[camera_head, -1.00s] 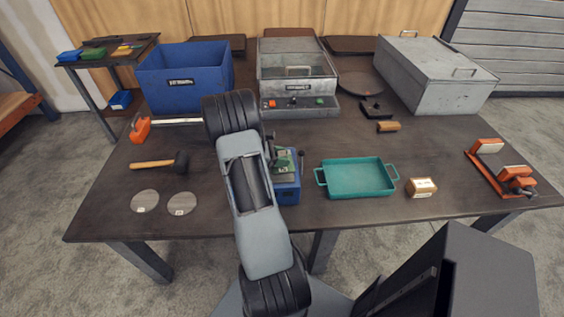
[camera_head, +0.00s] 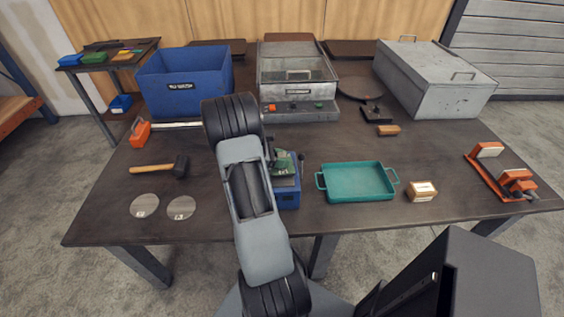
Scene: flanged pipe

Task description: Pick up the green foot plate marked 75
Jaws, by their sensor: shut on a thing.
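The green foot plate (camera_head: 284,168) shows in the head view at the blue box-shaped holder (camera_head: 288,194), just right of my arm. Its pale marking is too small to read surely. My gripper (camera_head: 283,154) is mostly hidden behind my own arm; small dark parts of it show beside the plate. It is shut on the green plate. Whether the plate still touches the blue holder cannot be told.
A teal tray (camera_head: 357,197) stands close on the right, with a small tan block (camera_head: 422,191) beyond it. A mallet (camera_head: 160,168) and two grey discs (camera_head: 145,206) lie left. A blue bin (camera_head: 183,85) and a metal machine (camera_head: 298,106) stand behind.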

